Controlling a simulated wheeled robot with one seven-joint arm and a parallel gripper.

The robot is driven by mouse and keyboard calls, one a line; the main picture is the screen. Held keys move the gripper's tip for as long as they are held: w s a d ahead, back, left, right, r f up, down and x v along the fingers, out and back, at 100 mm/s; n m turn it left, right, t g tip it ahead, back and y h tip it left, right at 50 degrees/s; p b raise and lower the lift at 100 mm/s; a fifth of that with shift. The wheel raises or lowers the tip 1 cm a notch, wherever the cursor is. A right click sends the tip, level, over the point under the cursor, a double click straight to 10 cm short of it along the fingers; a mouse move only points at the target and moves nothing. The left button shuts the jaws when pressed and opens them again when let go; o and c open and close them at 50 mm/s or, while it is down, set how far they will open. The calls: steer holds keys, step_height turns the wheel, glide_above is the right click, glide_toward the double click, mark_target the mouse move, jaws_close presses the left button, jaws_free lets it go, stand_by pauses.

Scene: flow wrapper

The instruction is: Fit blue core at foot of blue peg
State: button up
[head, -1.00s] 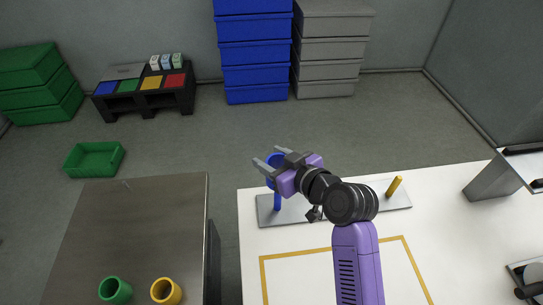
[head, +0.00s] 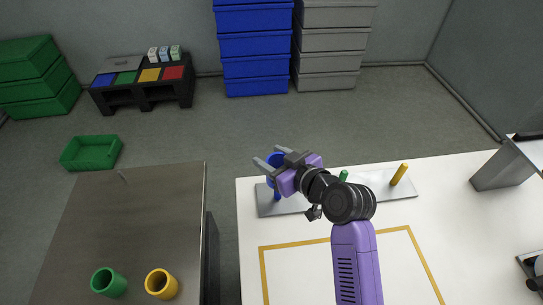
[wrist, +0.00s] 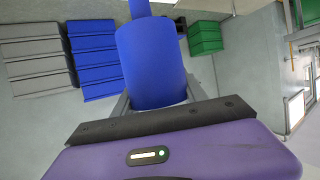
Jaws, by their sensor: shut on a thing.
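The blue core (head: 275,160) is a thick blue cylinder held between the fingers of my gripper (head: 268,157), which is shut on it. In the wrist view the core (wrist: 151,65) fills the space just beyond the palm. The blue peg (head: 277,196) stands at the left end of a grey base plate (head: 296,205). Its lower part shows below the core, so the core is above the plate. In the wrist view the narrower peg (wrist: 139,8) lines up with the core's end. I cannot tell how far the peg's hidden top is inside the core.
A green peg (head: 344,175) and a yellow peg (head: 398,175) stand further right on the plate. A green core (head: 108,282) and a yellow core (head: 161,284) stand on the metal table at left. The yellow-outlined area on the white table is clear.

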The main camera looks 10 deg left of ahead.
steer(key=shift+f+b, duration=1.85)
steer(key=shift+f, duration=0.55)
steer(key=o, duration=1.4)
steer(key=v, duration=0.7)
steer(key=shift+s+d, duration=0.25)
steer(key=shift+w+r, duration=0.1)
steer(key=shift+r, duration=0.1)
